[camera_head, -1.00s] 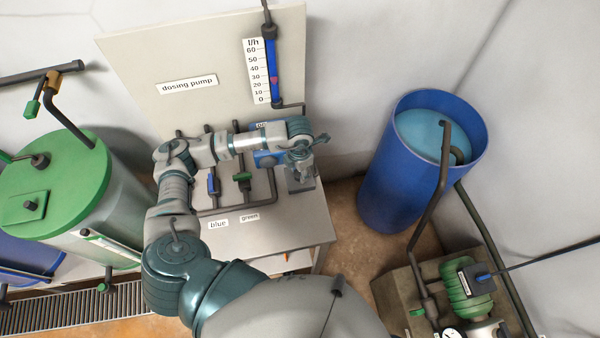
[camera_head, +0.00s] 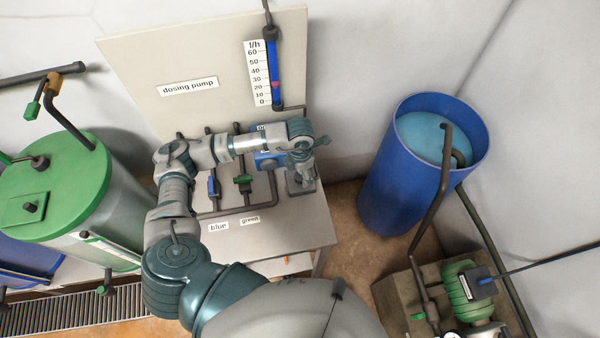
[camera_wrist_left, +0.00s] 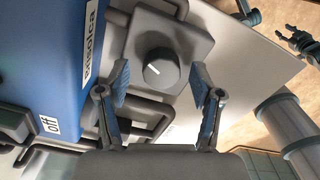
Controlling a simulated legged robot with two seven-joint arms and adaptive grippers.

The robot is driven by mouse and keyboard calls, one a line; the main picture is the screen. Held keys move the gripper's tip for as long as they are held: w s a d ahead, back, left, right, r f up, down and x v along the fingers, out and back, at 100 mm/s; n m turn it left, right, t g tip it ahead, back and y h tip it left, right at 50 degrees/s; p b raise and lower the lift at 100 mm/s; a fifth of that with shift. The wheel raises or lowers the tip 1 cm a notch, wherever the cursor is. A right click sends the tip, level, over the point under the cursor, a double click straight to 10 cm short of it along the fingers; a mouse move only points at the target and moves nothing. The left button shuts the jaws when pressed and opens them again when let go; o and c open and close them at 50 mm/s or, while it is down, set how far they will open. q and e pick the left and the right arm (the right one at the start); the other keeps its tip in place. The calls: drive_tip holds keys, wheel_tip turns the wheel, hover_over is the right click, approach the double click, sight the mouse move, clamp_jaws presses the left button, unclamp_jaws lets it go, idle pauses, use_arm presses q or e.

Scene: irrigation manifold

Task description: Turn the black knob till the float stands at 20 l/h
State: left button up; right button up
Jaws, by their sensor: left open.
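My left gripper (camera_wrist_left: 160,82) is open, with one finger on each side of the knob and gaps visible. In the head view my left gripper (camera_head: 303,170) is over the right end of the bench, and the knob cannot be made out there. The red float (camera_head: 276,85) stands in the blue flow tube (camera_head: 273,62), a little above the 20 mark of the l/h scale (camera_head: 258,73).
The blue pump box (camera_wrist_left: 42,50) is close beside the left finger. Pipes with a blue valve (camera_head: 212,186) and a green valve (camera_head: 243,181) run left of the gripper. A blue barrel (camera_head: 395,185) stands at right. A dark claw-like hand (camera_wrist_left: 301,42) shows at the wrist view's right edge.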

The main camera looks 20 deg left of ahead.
sight(300, 175)
use_arm(q)
wheel_tip(300, 175, up, 12)
drive_tip(key=shift+f, duration=0.2)
idle(0.5)
